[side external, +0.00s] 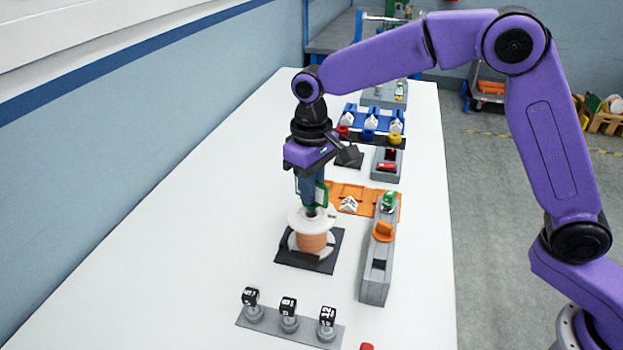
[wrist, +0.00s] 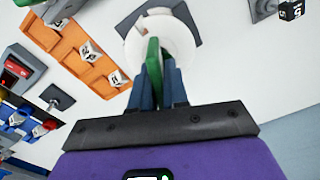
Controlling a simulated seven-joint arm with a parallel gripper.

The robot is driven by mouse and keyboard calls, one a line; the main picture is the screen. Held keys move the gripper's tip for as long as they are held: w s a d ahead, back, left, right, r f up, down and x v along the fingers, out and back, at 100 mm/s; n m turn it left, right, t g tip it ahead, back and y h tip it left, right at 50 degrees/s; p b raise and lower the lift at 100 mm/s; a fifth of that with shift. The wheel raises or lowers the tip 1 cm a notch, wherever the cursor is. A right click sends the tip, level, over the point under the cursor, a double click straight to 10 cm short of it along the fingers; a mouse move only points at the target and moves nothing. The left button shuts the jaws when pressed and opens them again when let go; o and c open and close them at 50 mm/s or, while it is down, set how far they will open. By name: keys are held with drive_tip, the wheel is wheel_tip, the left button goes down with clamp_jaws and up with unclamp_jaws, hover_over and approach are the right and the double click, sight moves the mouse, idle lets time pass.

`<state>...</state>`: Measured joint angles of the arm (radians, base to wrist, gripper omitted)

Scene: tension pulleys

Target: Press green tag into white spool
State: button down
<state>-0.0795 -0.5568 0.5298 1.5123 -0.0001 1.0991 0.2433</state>
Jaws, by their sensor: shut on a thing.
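The white spool (side external: 299,219), wound with copper-coloured wire, stands on a black square base on the table; its round white flange (wrist: 180,42) also shows in the wrist view. My gripper (side external: 311,207) points down just over the top of the spool. It is shut on the green tag (wrist: 153,56), which stands between the blue fingers in the wrist view. In the side view the fingers hide most of the tag. The tag's lower end is at the spool's top, but I cannot tell whether it sits in the spool.
An orange tray (side external: 371,193) with white pieces and a grey fixture (side external: 374,284) with an orange block stand right of the spool. A grey rack (side external: 262,325) with several black-topped weights is in front. The table's left side is clear.

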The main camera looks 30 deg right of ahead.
drive_tip(key=shift+f, duration=0.65)
idle(1.5)
drive_tip(key=shift+f, duration=0.75)
drive_tip(key=shift+f, duration=0.15)
drive_tip(key=c, duration=1.1)
unclamp_jaws()
drive_tip(key=shift+o, duration=0.2)
wheel_tip(320, 180, up, 18)
drive_tip(key=shift+f, duration=0.25)
